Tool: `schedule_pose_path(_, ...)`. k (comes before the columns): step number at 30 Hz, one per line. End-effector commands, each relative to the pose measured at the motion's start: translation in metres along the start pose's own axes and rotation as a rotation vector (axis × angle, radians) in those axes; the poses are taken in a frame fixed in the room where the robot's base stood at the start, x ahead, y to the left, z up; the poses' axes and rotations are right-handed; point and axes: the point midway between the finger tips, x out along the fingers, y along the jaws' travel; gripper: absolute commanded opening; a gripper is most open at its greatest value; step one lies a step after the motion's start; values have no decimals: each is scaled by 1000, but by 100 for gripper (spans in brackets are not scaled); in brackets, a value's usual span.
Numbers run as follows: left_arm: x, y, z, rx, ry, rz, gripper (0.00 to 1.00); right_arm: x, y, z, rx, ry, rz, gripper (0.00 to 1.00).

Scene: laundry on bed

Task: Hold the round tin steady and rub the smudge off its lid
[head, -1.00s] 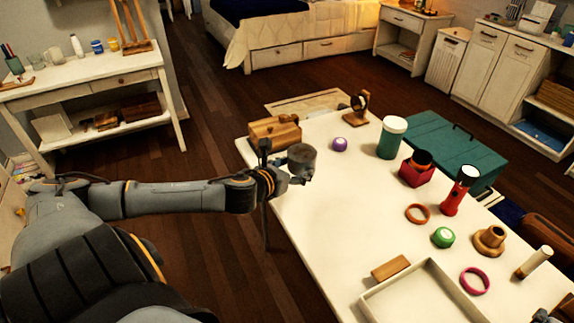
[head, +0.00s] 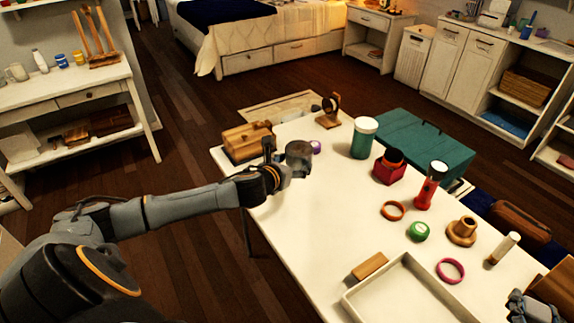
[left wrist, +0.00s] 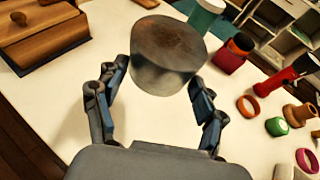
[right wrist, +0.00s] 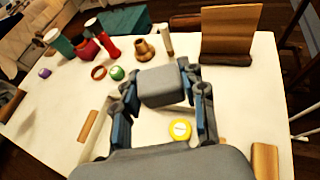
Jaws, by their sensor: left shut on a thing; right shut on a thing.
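The round grey metal tin (head: 299,154) is held above the back left of the white table. In the left wrist view the tin (left wrist: 165,75) is slightly tilted, and its lid is dark with a brownish, mottled patch (left wrist: 170,40). My left gripper (head: 284,168) is shut on the tin's sides; its fingers also show in the left wrist view (left wrist: 155,95). My right gripper (head: 530,306) is at the lower right edge of the head view, well apart from the tin. In the right wrist view it is shut on a plain grey block (right wrist: 162,86).
A wooden box (head: 246,142) and a purple round item (head: 315,147) are near the tin. A green canister (head: 363,138), red flashlight (head: 430,186), rings and a white tray (head: 400,262) occupy the right and front. The table's left middle is clear.

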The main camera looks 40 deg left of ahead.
Motion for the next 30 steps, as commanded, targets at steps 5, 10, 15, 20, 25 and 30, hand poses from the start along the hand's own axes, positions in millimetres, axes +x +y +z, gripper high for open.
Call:
schedule_pose_path(5, 3, -2, 2, 1, -1, -1, 38, 0, 0, 1, 0, 0, 0, 25)
schedule_pose_path(10, 3, -2, 1, 0, -1, -1, 38, 0, 0, 1, 0, 0, 0, 25)
schedule_pose_path(15, 4, -2, -3, 0, 0, -1, 38, 1, 0, -2, 0, 0, 0, 25)
schedule_pose_path(20, 7, -1, -9, 0, 0, -1, 38, 2, 0, -6, 0, 0, 0, 25)
schedule_pose_path(25, 10, -1, -15, 0, -1, -1, 38, 4, 0, -9, 0, 0, 0, 25)
schedule_pose_path(30, 12, -2, -22, 0, 0, -1, 38, 5, 0, -12, 0, 0, 0, 25)
